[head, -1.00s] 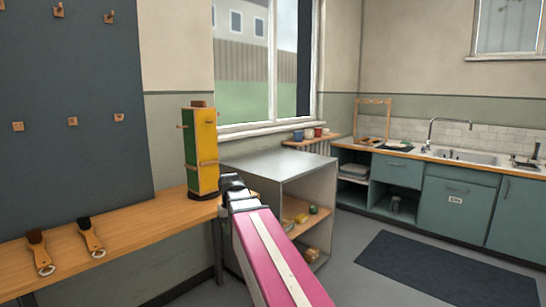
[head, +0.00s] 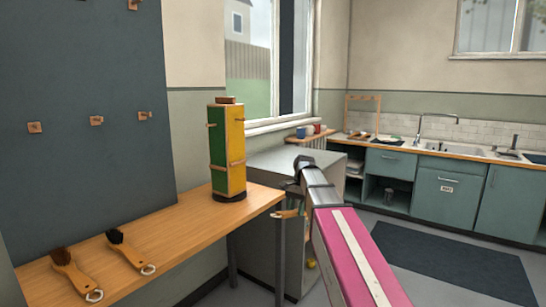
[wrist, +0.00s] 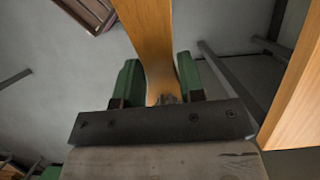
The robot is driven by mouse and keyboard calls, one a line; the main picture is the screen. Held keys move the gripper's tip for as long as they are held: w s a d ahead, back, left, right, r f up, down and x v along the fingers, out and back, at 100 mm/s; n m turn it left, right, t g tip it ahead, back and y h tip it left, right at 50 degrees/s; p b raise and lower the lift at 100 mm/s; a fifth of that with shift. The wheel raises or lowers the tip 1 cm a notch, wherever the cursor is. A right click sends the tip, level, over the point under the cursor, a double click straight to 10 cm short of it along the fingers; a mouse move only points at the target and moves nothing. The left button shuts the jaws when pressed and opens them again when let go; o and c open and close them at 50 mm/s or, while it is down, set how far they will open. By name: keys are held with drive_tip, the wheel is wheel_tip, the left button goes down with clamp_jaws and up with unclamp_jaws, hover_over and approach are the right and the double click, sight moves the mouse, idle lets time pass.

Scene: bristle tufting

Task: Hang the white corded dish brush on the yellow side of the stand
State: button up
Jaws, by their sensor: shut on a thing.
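The stand (head: 218,150) is a tall block on the bench, with a green side at left and a yellow side (head: 237,150) at right. Small wooden pegs stick out of it. My gripper (head: 303,188) is right of the stand, beyond the bench's right end. In the wrist view its green fingers (wrist: 158,85) are shut on a wooden brush handle (wrist: 148,35). A piece of that handle also shows below the gripper in the head view (head: 287,214). The held brush's bristles and cord cannot be made out clearly.
Two other wooden brushes, one brown-bristled (head: 75,275) and one black-bristled (head: 130,252), lie at the bench's left with pale loops. The wooden bench (head: 190,225) is clear between them and the stand. A grey cabinet (head: 265,165) stands behind my gripper. A dark pegboard (head: 90,90) is at left.

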drive_tip(key=w+a+r+m+t+y, duration=0.4)
drive_tip(key=w+r+m+t+y, duration=0.15)
drive_tip(key=r+m, duration=0.35)
drive_tip(key=w+a+r+m+t+y, duration=0.45)
drive_tip(key=r+m+t, duration=0.25)
drive_tip(key=r+m, duration=0.25)
drive_tip(key=r+x, duration=0.1)
drive_tip(key=x, duration=1)
drive_tip(key=shift+w, duration=0.4)
drive_tip(key=shift+f, duration=0.1)
idle(0.5)
drive_tip(key=o, duration=1)
